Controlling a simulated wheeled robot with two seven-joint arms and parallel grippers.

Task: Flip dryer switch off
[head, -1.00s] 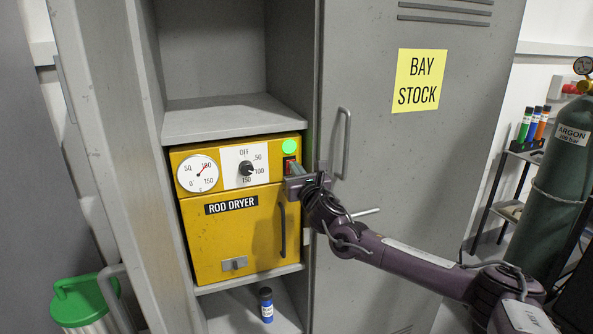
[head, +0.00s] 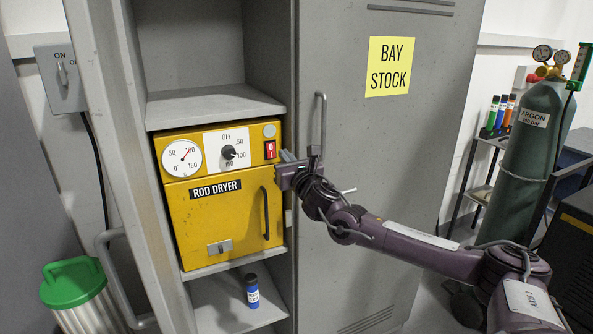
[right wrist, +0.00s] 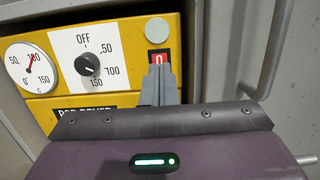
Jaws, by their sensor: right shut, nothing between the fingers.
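The yellow rod dryer (head: 228,200) sits on a shelf inside the grey locker. Its red rocker switch (head: 270,150), marked 0 and 1, is at the upper right of its front. In the right wrist view the switch (right wrist: 159,58) shows its 0 above the fingertips; its lower part is hidden. The round lamp (head: 269,130) above the switch is grey and unlit. My right gripper (head: 281,156) is shut and empty, its tips just right of the switch in the head view. In the right wrist view the fingers (right wrist: 159,78) overlap the switch's lower part; contact cannot be told.
The locker door (head: 385,200) with its handle (head: 322,120) is right of the dryer, close to my right arm. A dial (head: 229,152) and gauge (head: 182,158) are left of the switch. A blue bottle (head: 252,292) stands on the shelf below.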

